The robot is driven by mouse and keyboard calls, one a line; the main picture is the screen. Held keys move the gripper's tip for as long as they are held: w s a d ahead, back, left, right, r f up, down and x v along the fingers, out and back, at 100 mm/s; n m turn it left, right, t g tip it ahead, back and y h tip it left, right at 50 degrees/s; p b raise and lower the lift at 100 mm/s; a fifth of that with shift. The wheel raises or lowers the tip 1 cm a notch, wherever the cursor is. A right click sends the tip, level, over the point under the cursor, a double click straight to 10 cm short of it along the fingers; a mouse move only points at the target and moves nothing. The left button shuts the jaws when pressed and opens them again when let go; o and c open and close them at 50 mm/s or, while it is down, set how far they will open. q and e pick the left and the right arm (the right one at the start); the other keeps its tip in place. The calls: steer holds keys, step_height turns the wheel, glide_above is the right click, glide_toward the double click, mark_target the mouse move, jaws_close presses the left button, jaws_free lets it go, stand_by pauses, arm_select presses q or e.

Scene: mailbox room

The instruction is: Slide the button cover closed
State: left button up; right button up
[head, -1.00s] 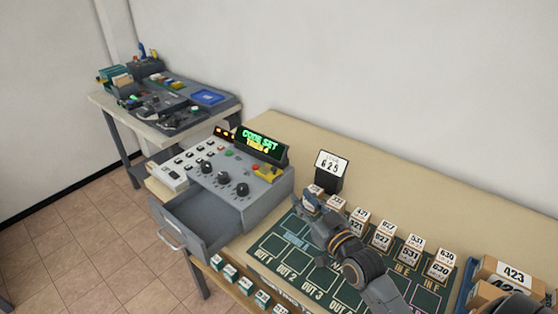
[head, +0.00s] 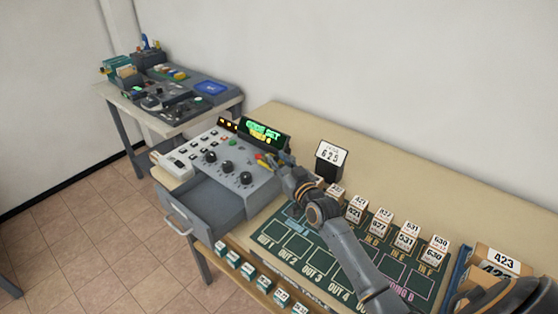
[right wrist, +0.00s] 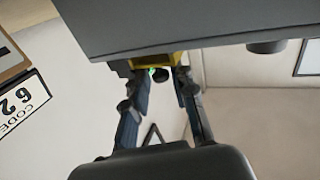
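The button cover, a small yellow part (head: 262,159), sits at the right end of the grey control panel's top, beside a red part. My right gripper (head: 281,163) reaches it from the right and partly hides it. In the right wrist view the yellow cover (right wrist: 148,62) lies at the fingertips, under the panel's large grey side. The right fingers (right wrist: 164,75) are apart, with a gap between them and a dark round knob showing in it. I cannot tell whether a finger touches the cover. My left gripper is not in view.
The panel (head: 220,165) has black knobs, a lit display (head: 262,137) and an open drawer (head: 197,215) below. A code sign (head: 331,155) stands right of my gripper. Numbered boxes (head: 382,230) stand on the green mat (head: 300,262).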

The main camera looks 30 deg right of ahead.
mark_target(266, 154)
steer(key=shift+r, duration=0.1)
steer(key=shift+c, duration=1.1)
jaws_close()
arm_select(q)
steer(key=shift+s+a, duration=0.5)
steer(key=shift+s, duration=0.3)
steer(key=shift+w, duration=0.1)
arm_select(e)
steer(key=shift+w+a, duration=0.15)
steer(key=shift+w, duration=0.1)
steer(key=w, duration=0.1)
steer(key=w+a, duration=0.1)
steer(key=w+b, duration=0.1)
steer(key=w, duration=0.1)
steer(key=shift+a, duration=0.35)
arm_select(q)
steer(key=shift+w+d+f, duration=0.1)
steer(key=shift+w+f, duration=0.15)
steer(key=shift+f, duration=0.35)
arm_select(e)
steer(key=shift+s, duration=0.1)
